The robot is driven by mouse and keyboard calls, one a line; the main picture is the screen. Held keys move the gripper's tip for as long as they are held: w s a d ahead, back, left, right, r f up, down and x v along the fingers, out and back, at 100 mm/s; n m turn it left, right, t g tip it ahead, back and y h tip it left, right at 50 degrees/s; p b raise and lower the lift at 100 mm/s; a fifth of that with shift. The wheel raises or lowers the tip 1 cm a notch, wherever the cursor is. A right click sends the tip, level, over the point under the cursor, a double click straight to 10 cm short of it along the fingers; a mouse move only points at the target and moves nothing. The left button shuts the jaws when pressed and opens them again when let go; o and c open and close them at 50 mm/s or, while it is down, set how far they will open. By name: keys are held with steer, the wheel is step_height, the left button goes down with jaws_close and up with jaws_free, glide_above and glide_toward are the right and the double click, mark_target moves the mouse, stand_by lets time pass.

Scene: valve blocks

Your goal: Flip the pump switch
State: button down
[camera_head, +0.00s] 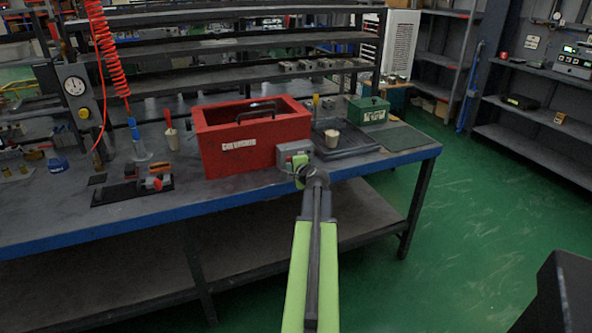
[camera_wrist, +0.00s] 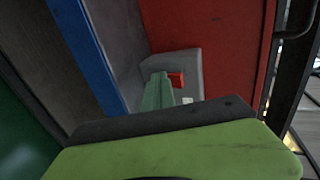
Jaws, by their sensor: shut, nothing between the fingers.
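The pump switch is a small grey box (camera_head: 291,154) at the bench's front edge, by the right front corner of the red crate. In the wrist view the grey box (camera_wrist: 195,68) stands against the red wall, with a small red lever (camera_wrist: 176,79) and a dull green part beside it. My gripper (camera_head: 300,174) is shut and empty, right in front of the box. My lime-green and dark gripper body fills the bottom of the wrist view and hides the box's lower part. I cannot tell whether my fingertips touch the lever.
The red crate (camera_head: 255,160) stands close behind the switch. A dark tray (camera_head: 366,145) with a pale cup (camera_head: 332,139) and a green box (camera_head: 368,110) are to the right. The blue bench edge (camera_head: 130,223) runs below. Green floor is open at right.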

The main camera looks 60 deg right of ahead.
steer(key=shift+s+d, duration=0.2)
steer(key=shift+s, duration=0.05)
steer(key=shift+r+p, duration=0.8)
steer(key=shift+p, duration=0.2)
steer(key=shift+a, duration=0.15)
